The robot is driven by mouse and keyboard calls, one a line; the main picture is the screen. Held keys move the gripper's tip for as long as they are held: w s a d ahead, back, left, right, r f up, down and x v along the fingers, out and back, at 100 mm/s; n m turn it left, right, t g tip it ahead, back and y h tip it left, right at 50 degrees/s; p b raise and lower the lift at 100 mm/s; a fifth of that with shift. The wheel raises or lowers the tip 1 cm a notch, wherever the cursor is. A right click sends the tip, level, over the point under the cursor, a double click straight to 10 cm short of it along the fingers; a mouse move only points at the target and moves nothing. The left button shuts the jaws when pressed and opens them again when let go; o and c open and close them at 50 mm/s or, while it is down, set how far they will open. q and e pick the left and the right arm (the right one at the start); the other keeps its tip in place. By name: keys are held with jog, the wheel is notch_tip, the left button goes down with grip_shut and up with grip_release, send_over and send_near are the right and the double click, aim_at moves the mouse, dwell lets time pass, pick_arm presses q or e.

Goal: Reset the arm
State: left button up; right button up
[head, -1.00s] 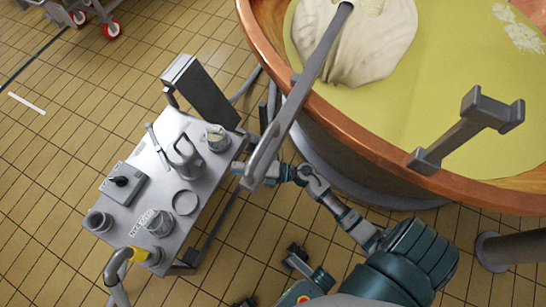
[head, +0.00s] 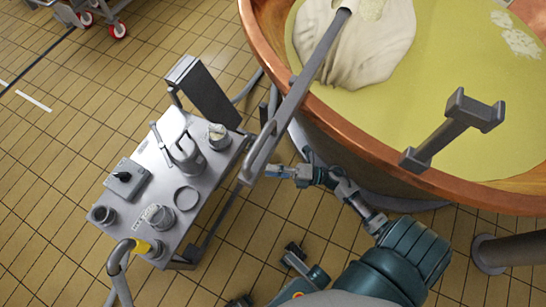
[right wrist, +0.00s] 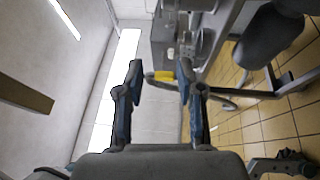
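My right gripper (head: 270,171) is beside the copper vat (head: 330,118), near the right edge of the steel cart. A long grey handle hanging over the vat's rim crosses close to the fingertips in the head view. In the right wrist view the two fingers (right wrist: 160,72) stand apart with nothing between them. The right arm is bent and comes up from the bottom right of the head view.
The steel cart (head: 215,184) carries a jug (head: 186,157), cups, a ring and a grey box (head: 127,179). A yellow-banded pipe stands at its front. The vat holds yellow liquid and a pale mass. Tiled floor (head: 60,190) is clear on the left.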

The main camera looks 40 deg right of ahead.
pick_arm(q)
jog(key=shift+a, duration=0.1)
pick_arm(e)
jog(key=shift+a, duration=0.15)
